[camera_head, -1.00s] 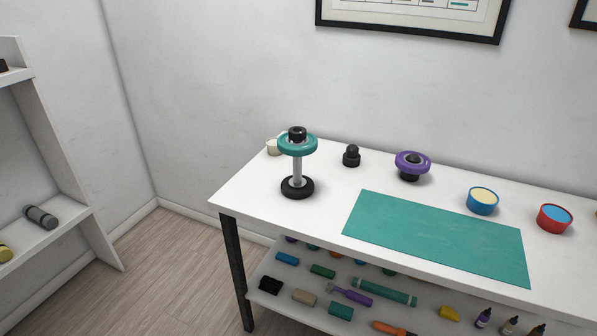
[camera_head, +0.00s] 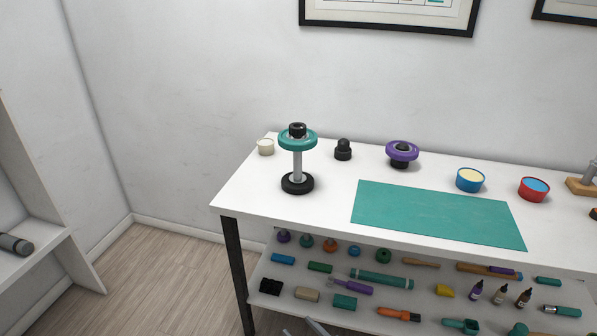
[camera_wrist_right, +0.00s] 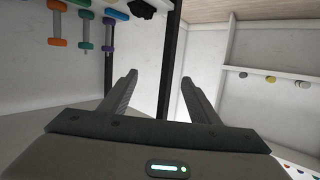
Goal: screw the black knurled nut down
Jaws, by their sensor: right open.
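The black knurled nut (camera_head: 297,130) sits at the top of a grey upright post (camera_head: 297,166), just above a teal ring (camera_head: 297,144) around the post. I cannot tell how far down it is threaded. The post stands on a round black base (camera_head: 297,183) near the left end of the white table. My right gripper (camera_head: 304,327) shows only its fingertips at the bottom edge of the head view, low in front of the table and far from the nut. In the right wrist view the right gripper (camera_wrist_right: 160,85) is open with nothing between its fingers. My left gripper is out of view.
On the white table (camera_head: 330,205) are a cream cup (camera_head: 265,147), a black knob-shaped piece (camera_head: 343,149), a purple ring piece (camera_head: 402,152), a teal mat (camera_head: 437,213), a blue tub (camera_head: 470,180) and a red tub (camera_head: 534,189). A lower shelf (camera_head: 330,284) holds many tools.

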